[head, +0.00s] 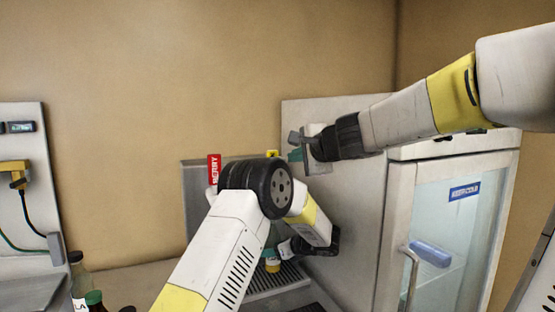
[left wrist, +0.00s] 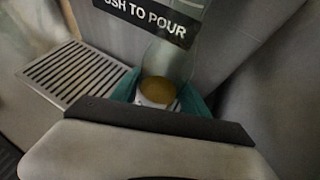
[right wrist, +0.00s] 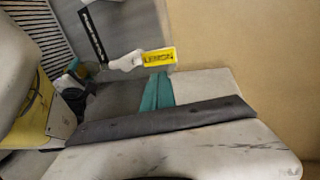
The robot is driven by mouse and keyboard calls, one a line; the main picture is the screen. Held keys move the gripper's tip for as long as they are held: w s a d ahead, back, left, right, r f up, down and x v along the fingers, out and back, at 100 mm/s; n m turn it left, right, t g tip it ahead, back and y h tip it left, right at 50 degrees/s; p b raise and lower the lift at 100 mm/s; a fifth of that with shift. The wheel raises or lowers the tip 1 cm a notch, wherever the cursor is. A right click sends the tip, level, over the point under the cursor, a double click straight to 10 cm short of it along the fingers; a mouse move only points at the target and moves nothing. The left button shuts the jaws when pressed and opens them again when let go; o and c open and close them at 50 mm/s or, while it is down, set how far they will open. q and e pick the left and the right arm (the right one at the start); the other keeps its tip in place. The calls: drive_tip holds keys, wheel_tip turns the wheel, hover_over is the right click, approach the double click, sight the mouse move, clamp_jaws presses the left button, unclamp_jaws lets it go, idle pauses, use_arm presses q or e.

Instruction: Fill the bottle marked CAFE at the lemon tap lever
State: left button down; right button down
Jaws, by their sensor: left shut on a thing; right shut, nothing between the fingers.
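The lemon tap lever (right wrist: 127,61) is white with a yellow LEMON tag (right wrist: 160,56) in the right wrist view. The yellow tag is partly visible in the head view (head: 272,153). My right gripper (head: 297,153) is shut and empty close beside the lever; its teal fingertips (right wrist: 157,92) look just below the tag, contact unclear. My left gripper (left wrist: 160,98) is shut on a clear bottle (left wrist: 168,62) with an amber-brown surface inside. The bottle stands low at the drip grille, partly hidden in the head view (head: 272,262). Its marking is not readable.
The slatted drip grille (left wrist: 75,72) lies beside the bottle. A glass-door fridge (head: 440,230) stands right, and a panel with a yellow device (head: 14,172) stands left.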

approach(273, 153)
drive_tip(key=w+a+f, duration=0.2)
drive_tip(key=w+f, duration=0.2)
drive_tip(key=shift+w+a, duration=0.25)
drive_tip(key=shift+w, duration=0.6)
drive_tip(key=shift+r, duration=0.1)
drive_tip(key=shift+w+a+r, duration=0.1)
drive_tip(key=shift+w+a, duration=0.15)
drive_tip(key=shift+w, duration=0.35)
drive_tip(key=shift+w+a+r, duration=0.15)
drive_tip(key=shift+w+a, duration=0.05)
drive_tip(key=shift+w, duration=0.35)
drive_tip(key=shift+w+a+r, duration=0.1)
drive_tip(key=shift+w+a, duration=0.15)
drive_tip(key=shift+w, duration=0.35)
drive_tip(key=shift+w+a, duration=0.2)
drive_tip(key=shift+w, duration=0.3)
drive_tip(key=shift+a, duration=0.15)
idle(1.9)
drive_tip(key=shift+s, duration=0.15)
drive_tip(key=s+d+r, duration=0.4)
drive_tip(key=s+r, duration=0.4)
drive_tip(key=s, duration=0.2)
drive_tip(key=shift+d+r, duration=0.25)
drive_tip(key=shift+r, duration=0.05)
drive_tip(key=shift+w, duration=0.1)
idle(0.5)
